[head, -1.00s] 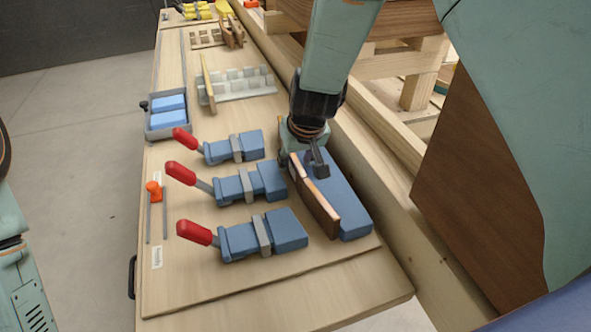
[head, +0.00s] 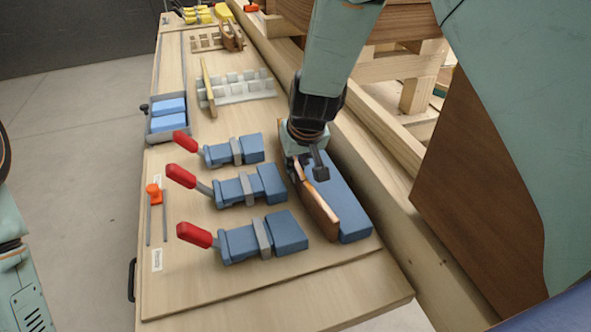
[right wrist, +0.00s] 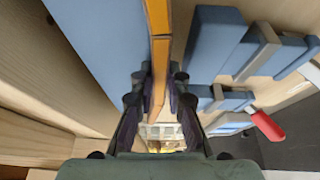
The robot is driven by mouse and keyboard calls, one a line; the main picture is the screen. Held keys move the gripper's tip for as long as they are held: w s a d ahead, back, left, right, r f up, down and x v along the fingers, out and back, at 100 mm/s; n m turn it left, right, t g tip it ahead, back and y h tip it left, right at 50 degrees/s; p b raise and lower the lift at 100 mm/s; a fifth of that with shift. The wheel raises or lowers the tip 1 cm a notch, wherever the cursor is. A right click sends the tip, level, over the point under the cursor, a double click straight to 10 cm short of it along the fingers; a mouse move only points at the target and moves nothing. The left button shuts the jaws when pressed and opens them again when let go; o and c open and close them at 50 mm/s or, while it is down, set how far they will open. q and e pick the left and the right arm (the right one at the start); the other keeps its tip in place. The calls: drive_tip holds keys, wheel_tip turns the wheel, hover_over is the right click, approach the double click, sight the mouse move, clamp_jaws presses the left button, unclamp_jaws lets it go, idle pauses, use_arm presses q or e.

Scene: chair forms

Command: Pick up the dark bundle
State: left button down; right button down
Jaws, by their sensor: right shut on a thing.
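The dark bundle (head: 320,208) is a thin, dark brown slab with a lighter orange-tan top edge. It stands on its long edge along the left side of a long blue block (head: 346,203) in the head view. My right gripper (head: 307,172) is shut on its far part from above. In the right wrist view the bundle (right wrist: 160,52) runs between the two fingers of the right gripper (right wrist: 160,82), its orange edge towards the camera. I cannot tell whether its underside touches the board. My left gripper is out of view; only part of my left arm shows at the left edge.
Several blue clamps (head: 263,235) with red handles lie left of the bundle. A grey tray (head: 151,128) with blue blocks and a pale slotted rack (head: 240,88) lie farther back. A wooden beam (head: 385,180) runs close along the right. The front of the board is bare.

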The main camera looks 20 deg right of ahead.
sight(296, 164)
wheel_tip(296, 164, up, 9)
drive_tip(key=shift+s+r+p, duration=0.1)
drive_tip(key=shift+r+p, duration=0.1)
drive_tip(key=shift+p, duration=0.3)
drive_tip(key=shift+r, duration=0.4)
